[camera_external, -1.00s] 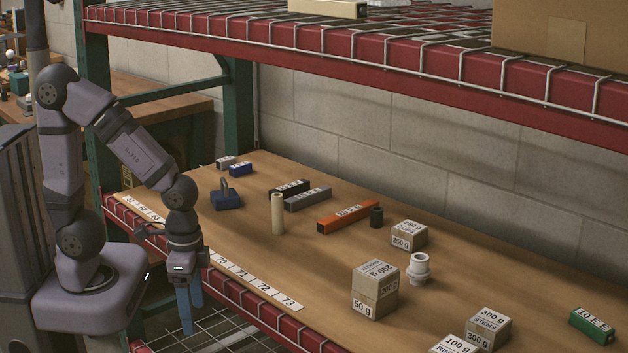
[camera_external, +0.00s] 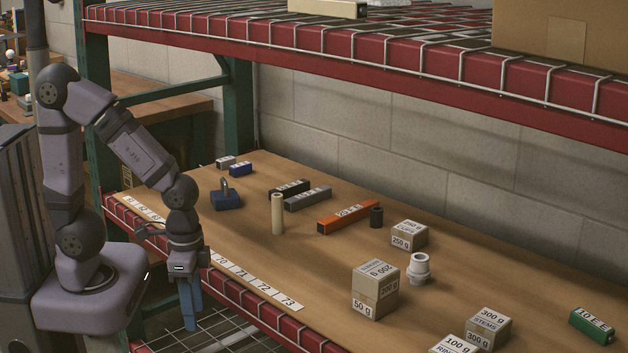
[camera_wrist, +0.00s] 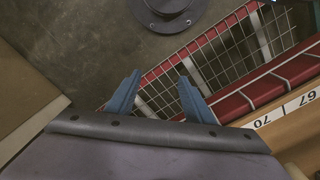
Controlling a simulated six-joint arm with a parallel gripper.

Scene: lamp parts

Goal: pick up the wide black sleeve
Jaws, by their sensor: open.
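The wide black sleeve (camera_external: 376,216) is a short dark cylinder standing upright on the wooden shelf, by the right end of the orange bar (camera_external: 347,217) in the external view. My gripper (camera_external: 191,318) points down in front of the shelf's front edge, well to the left of the sleeve. Its blue fingers are apart with nothing between them, and they also show in the wrist view (camera_wrist: 160,88). The sleeve is not in the wrist view.
A cream tube (camera_external: 277,214) stands left of the sleeve. A box marked 250 g (camera_external: 408,235), a stacked box (camera_external: 375,288) and a white fitting (camera_external: 420,269) stand to its right. The red upper shelf beam (camera_external: 350,52) hangs above. Bare wood lies in front of the sleeve.

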